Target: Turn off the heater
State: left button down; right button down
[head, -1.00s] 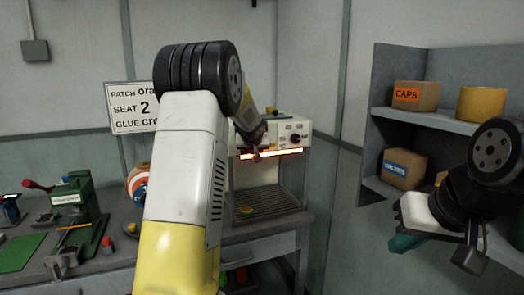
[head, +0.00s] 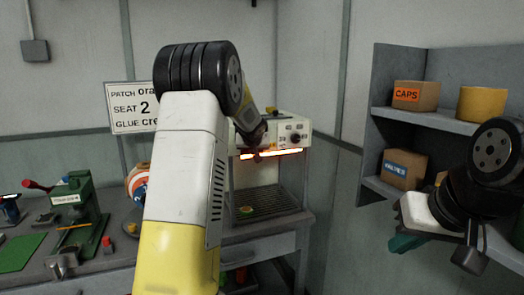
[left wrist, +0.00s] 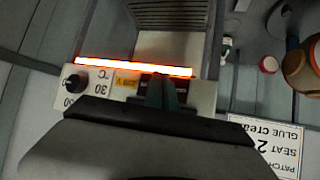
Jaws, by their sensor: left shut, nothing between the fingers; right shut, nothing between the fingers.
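The heater (head: 272,200) stands on the bench with its front strip (head: 280,153) glowing orange. Its white control panel (head: 298,130) has a dark knob (head: 295,138). In the left wrist view the glowing strip (left wrist: 130,67), the knob (left wrist: 75,83) and a dark red panel part (left wrist: 183,83) show. My left gripper (left wrist: 160,92) is shut and empty, its teal fingertips in front of the dark red part; whether they touch it I cannot tell. In the head view my left arm hides part of the heater's left side. My right gripper (head: 404,242) is shut and empty at the right, away from the heater.
A grey shelf (head: 450,121) with boxes stands at the right. A green press (head: 75,205) and an orange-and-white ball (head: 138,184) are on the bench to the left. A sign (head: 130,107) stands behind. A small round patch (head: 247,211) lies inside the heater.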

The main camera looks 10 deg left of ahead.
dwell(0.4)
pick_arm(q)
jog(key=shift+w+a, duration=0.3)
jog(key=shift+a, duration=0.05)
jog(key=shift+w+a, duration=0.2)
jog(key=shift+w, duration=0.05)
dwell(0.7)
jog(key=shift+d, duration=0.1)
jog(key=shift+s+d, duration=0.45)
jog(key=shift+s, duration=0.1)
jog(key=s+d, duration=0.1)
jog(key=s, duration=0.1)
jog(key=s+d, duration=0.1)
jog(key=d, duration=0.1)
jog(key=shift+s+d, duration=0.2)
jog(key=shift+s, duration=0.15)
dwell(0.4)
